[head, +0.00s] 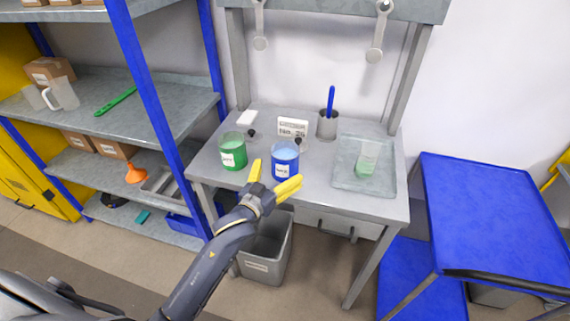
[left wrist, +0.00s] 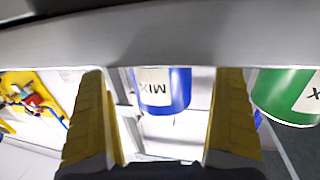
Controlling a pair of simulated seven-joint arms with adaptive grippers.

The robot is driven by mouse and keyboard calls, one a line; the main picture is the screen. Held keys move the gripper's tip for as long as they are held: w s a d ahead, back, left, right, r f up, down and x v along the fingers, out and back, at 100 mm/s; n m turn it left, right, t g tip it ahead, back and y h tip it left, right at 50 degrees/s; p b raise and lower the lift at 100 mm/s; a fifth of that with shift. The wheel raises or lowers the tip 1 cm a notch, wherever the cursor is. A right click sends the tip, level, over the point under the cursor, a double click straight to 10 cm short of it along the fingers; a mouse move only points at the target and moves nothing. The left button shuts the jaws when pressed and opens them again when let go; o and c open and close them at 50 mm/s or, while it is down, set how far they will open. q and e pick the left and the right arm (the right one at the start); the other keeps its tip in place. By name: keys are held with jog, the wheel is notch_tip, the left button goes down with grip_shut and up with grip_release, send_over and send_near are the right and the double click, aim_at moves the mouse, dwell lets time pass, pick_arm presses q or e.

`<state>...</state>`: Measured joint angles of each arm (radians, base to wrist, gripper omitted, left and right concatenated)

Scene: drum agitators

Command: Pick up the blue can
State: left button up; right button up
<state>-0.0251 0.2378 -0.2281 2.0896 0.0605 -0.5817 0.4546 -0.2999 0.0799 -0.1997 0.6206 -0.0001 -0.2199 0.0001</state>
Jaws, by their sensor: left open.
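The blue can (head: 285,158) stands upright on the grey workbench, with a white label on its front. In the left wrist view the blue can (left wrist: 176,92) shows between the two yellow fingers, with its label upside down. My left gripper (head: 273,180) is open and just in front of the blue can, fingers on either side of it in the picture. No finger is seen closed on the can. A green can (head: 233,157) stands to the left of it and shows at the right edge of the left wrist view (left wrist: 285,95). My right gripper is not seen.
The workbench (head: 318,192) also holds a sign (head: 293,127), a grey cup with a blue handle (head: 327,123) and a tray (head: 350,183) with a greenish beaker. A grey bin (head: 266,250) stands below. A blue table (head: 490,215) is at right, shelves at left.

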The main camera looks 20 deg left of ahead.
aim_at(291, 156)
pick_arm(q)
jog(key=shift+x, duration=2.3)
jog(key=shift+r, duration=0.1)
jog(key=c, duration=1.6)
